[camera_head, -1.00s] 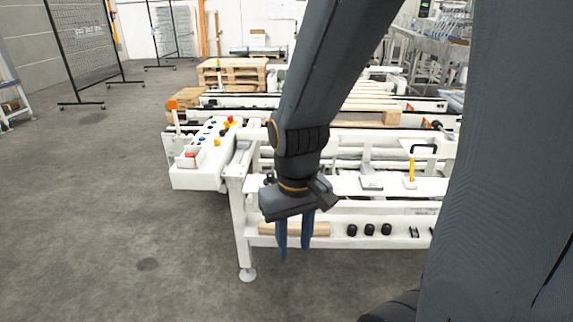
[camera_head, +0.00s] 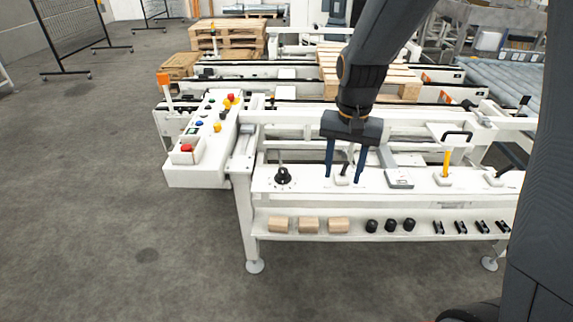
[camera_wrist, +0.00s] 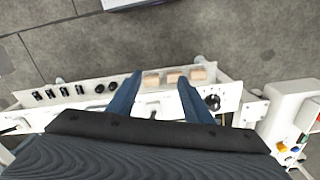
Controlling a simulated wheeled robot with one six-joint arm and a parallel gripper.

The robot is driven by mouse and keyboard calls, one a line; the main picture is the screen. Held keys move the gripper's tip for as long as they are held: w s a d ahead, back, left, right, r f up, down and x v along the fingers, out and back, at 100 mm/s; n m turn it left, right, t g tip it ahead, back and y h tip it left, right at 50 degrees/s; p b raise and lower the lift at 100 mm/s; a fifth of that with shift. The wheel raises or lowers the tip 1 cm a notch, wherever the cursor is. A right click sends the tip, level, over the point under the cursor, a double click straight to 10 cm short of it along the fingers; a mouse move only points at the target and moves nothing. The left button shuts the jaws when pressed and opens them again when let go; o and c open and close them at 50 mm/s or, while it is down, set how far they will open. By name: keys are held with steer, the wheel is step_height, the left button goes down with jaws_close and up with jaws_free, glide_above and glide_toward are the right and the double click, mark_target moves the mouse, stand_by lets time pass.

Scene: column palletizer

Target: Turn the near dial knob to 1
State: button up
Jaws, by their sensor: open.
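The near dial knob (camera_head: 283,175) is black and round with a pale scale around it, on the white panel at the left end of the bench. It also shows in the wrist view (camera_wrist: 212,102), just right of the right finger. My gripper (camera_head: 344,178) is open and empty, its blue fingers pointing down, to the right of the dial and apart from it. In the wrist view the gripper (camera_wrist: 155,97) has a small lever switch (camera_wrist: 152,108) between its fingers. The dial's number marks are too small to read.
A white control box (camera_head: 200,150) with coloured buttons stands left of the bench. A small grey box (camera_head: 399,179) and a yellow-handled lever (camera_head: 446,162) sit right of my gripper. Wooden blocks (camera_head: 309,225) and black knobs (camera_head: 390,225) lie on the lower shelf (camera_head: 355,229).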

steer(key=w+a+f+m+p, duration=0.1)
steer(key=w+a+f+m, duration=0.25)
steer(key=w+a, duration=0.65)
steer(key=m, duration=0.3)
glide_above(283, 170)
step_height(283, 170, down, 4)
steer(key=shift+s+r+p, duration=0.15)
steer(key=shift+r+p, duration=0.05)
steer(key=shift+p, duration=0.25)
steer(key=shift+a+f+p, duration=0.1)
steer(key=shift+f+p, duration=0.75)
steer(key=shift+f, duration=3.05)
steer(key=c, duration=1.1)
steer(key=shift+o, duration=0.2)
